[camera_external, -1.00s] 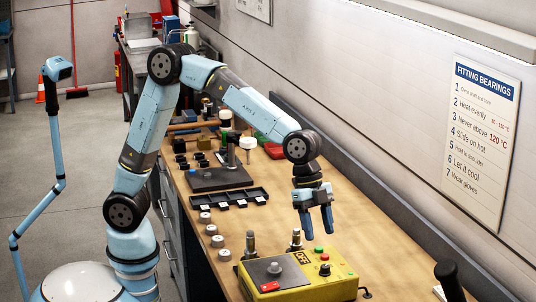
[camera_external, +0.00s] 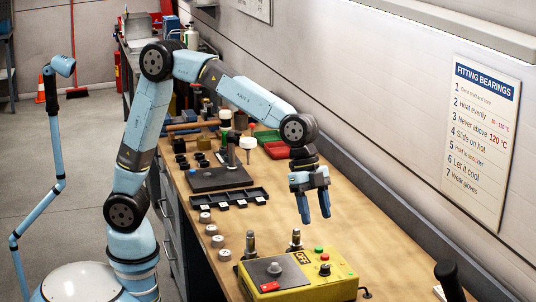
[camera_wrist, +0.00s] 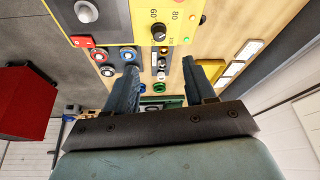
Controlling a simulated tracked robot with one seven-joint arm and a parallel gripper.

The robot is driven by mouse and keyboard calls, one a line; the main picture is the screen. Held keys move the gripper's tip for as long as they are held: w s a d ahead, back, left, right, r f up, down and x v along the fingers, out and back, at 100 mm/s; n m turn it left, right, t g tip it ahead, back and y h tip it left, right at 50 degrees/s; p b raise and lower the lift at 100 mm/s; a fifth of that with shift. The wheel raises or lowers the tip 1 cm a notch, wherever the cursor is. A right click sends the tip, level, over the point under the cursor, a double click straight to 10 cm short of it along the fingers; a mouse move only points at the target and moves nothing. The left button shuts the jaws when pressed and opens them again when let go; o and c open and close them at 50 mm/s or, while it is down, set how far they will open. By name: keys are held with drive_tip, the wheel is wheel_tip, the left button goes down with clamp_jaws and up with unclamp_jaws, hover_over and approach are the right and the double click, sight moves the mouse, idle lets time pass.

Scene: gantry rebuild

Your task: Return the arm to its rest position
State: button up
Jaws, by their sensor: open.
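My blue arm reaches over the wooden workbench (camera_external: 390,248) from its base at the lower left. My gripper (camera_external: 314,220) hangs from the wrist with its fingers pointing down, above the bench and behind the yellow heater box (camera_external: 335,284). The fingers are apart and nothing is between them. In the wrist view my gripper (camera_wrist: 165,80) also shows two separated dark blue fingers with an empty gap. The yellow box (camera_wrist: 166,15) shows at the top of that view, beyond the fingertips.
Several grey rings (camera_external: 211,230) line the bench's left edge. A black tray (camera_external: 229,200) and a dark plate with a post (camera_external: 218,180) stand farther back. Red (camera_external: 277,150) and green bins lie by the wall. The bench right of my gripper is clear.

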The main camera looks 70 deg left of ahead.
drive_tip(key=s+a+r+n+t+y, duration=0.1)
drive_tip(key=s+a+r+n, duration=0.1)
drive_tip(key=a, duration=0.7)
drive_tip(key=s+a+r+n+t+y, duration=0.1)
drive_tip(key=s+a+r+n, duration=0.15)
drive_tip(key=a, duration=0.75)
drive_tip(key=s+a+r+n+t+y, duration=0.1)
drive_tip(key=a+r+n, duration=0.15)
drive_tip(key=a, duration=0.65)
drive_tip(key=s+a+f+n, duration=0.2)
drive_tip(key=s+a+n, duration=0.2)
drive_tip(key=s+a, duration=0.3)
drive_tip(key=s+a+f+n+t+y, duration=0.1)
drive_tip(key=s+a+n, duration=0.3)
drive_tip(key=s+a, duration=0.4)
drive_tip(key=a+f, duration=0.1)
drive_tip(key=a, duration=0.2)
drive_tip(key=shift+s+a+f+t, duration=0.15)
drive_tip(key=shift+s+a+t, duration=0.15)
drive_tip(key=shift+a, duration=0.1)
